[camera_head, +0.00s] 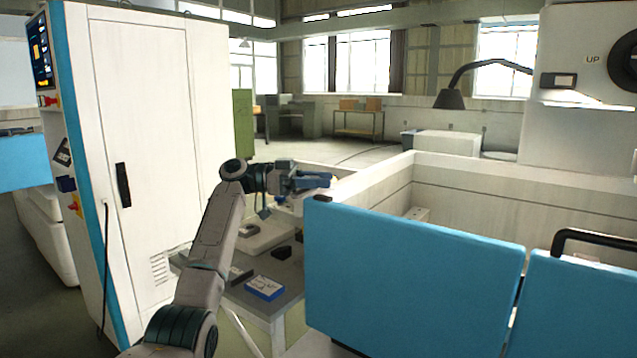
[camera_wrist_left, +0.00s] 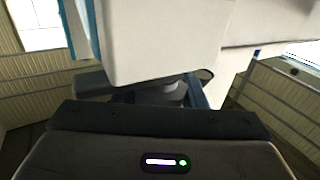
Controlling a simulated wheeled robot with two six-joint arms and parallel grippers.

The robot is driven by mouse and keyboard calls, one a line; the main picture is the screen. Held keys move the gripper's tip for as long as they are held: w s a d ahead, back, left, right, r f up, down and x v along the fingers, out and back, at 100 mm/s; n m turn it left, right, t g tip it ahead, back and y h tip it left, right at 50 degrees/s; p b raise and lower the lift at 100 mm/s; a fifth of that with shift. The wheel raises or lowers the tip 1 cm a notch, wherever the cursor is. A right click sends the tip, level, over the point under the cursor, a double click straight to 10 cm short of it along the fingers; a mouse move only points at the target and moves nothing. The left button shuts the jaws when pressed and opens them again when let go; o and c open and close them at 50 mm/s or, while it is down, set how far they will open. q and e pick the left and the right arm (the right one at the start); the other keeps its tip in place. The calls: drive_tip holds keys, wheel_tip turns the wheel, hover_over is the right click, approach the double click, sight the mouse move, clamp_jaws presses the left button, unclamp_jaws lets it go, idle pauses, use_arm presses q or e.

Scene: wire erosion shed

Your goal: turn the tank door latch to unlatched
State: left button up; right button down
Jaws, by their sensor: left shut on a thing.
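The blue tank door (camera_head: 410,265) stands upright on the front of the white tank (camera_head: 490,180). My left gripper (camera_head: 318,182) is at the door's upper left corner, beside the tank wall. It is shut on what appears to be the door latch, mostly hidden by the jaws. A small dark piece (camera_head: 322,199) shows at the door's top left corner. In the left wrist view, a grey rounded part (camera_wrist_left: 165,92) sits between the fingers, close under a large white block (camera_wrist_left: 160,40). The latch's angle cannot be told. My right gripper is not in view.
A low table (camera_head: 280,302) with a blue-edged box (camera_head: 264,288) and dark items stands below my left arm. A tall white cabinet (camera_head: 160,130) is at the left. A second blue panel (camera_head: 575,305) with a black handle (camera_head: 590,238) is at the right.

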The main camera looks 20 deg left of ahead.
use_arm(q)
drive_tip(key=shift+m+g, duration=0.3)
drive_tip(key=shift+g, duration=0.2)
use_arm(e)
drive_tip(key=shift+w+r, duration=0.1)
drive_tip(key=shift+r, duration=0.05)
use_arm(q)
drive_tip(key=o, duration=1)
drive_tip(key=shift+a, duration=0.25)
drive_tip(key=a, duration=0.3)
drive_tip(key=a+b, duration=0.1)
drive_tip(key=a, duration=0.2)
drive_tip(key=s+a+b, duration=0.1)
drive_tip(key=a, duration=0.3)
drive_tip(key=shift+s+a, duration=0.1)
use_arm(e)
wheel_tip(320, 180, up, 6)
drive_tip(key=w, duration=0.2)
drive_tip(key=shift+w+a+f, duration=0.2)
